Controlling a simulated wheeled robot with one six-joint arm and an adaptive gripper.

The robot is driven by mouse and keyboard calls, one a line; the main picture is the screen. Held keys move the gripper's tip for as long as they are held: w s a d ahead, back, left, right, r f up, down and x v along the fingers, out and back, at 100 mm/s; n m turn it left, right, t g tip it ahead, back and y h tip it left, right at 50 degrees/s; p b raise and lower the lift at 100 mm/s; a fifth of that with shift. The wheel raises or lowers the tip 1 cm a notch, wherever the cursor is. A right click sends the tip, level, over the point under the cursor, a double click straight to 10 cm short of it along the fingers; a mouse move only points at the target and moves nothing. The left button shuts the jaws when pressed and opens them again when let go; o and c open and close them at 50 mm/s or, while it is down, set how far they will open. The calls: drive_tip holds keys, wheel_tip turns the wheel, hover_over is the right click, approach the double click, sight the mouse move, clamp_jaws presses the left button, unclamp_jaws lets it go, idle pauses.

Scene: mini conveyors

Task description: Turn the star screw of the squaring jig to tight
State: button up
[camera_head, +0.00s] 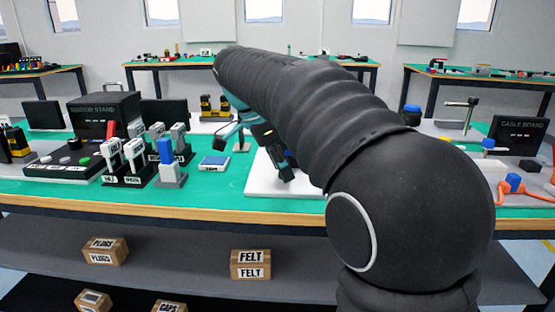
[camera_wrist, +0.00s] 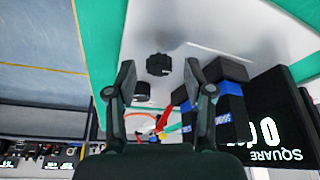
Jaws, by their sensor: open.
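The star screw is likely the dark knob (camera_wrist: 158,64) on the pale plate (camera_wrist: 185,25) in the wrist view. My gripper (camera_wrist: 160,77) is open, with the dark knob showing between its fingertips. I cannot tell how far the knob is from the fingers. A black board lettered SQUARE (camera_wrist: 278,125) and dark blocks with blue bands (camera_wrist: 228,110) stand to the right of the fingers. In the head view my gripper (camera_head: 278,160) is low over a white plate (camera_head: 262,188), and my arm hides much of the area. The knob is not visible there.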

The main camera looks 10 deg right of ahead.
drive_tip(key=v, duration=1.2)
drive_tip(key=s+d+f+n+t+y, duration=0.2)
drive_tip(key=s+f+n, duration=0.6)
drive_tip(key=s+f, duration=0.3)
drive_tip(key=s+d+f+n+t+y, duration=0.2)
drive_tip(key=s+d+f+n+t, duration=0.1)
drive_tip(key=s+f+n, duration=0.6)
drive_tip(key=s+f, duration=0.3)
drive_tip(key=f, duration=0.2)
drive_tip(key=shift+s, duration=0.2)
drive_tip(key=shift+f, duration=0.1)
